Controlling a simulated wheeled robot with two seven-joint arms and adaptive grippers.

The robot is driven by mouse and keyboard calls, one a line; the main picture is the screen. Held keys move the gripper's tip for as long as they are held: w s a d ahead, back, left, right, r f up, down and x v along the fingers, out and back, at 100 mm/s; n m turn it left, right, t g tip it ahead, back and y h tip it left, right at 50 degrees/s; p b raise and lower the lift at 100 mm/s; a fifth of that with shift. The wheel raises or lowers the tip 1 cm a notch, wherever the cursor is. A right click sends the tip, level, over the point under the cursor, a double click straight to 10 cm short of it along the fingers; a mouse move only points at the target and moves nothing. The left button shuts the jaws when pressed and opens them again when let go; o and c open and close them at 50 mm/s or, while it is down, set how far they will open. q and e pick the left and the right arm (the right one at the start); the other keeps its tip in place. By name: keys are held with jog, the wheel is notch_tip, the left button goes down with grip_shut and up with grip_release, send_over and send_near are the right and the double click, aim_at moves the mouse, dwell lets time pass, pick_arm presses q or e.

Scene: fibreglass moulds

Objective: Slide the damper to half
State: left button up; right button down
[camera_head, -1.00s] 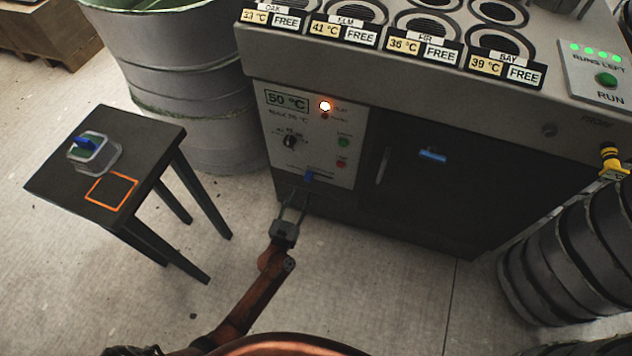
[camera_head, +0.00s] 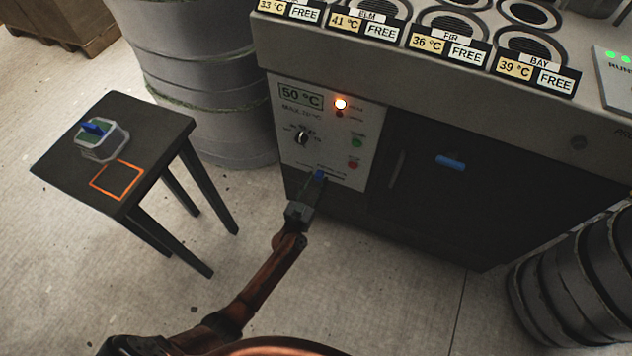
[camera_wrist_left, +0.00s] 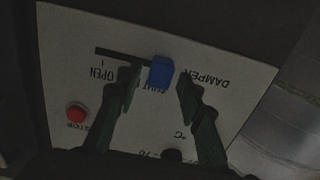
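The damper's blue knob (camera_head: 319,175) sits low on the white control panel (camera_head: 345,128) of the dark cabinet. In the left wrist view, where the lettering is upside down, the knob (camera_wrist_left: 161,72) is at the right part of its dark slot, by a partly hidden label that seems to read SHUT. The slot runs left to OPEN. My left gripper (camera_head: 311,188) is at the panel, and in the left wrist view its fingers (camera_wrist_left: 158,82) are apart, one on each side of the knob. Contact is not clear. My right gripper is not in view.
A red stop button (camera_wrist_left: 76,112) is near the left finger in the wrist view. A dial (camera_head: 301,137) and green button (camera_head: 357,142) sit higher. A blue-handled door (camera_head: 451,162) is right.

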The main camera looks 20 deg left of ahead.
pick_arm(q)
grip_shut()
dwell(0.4)
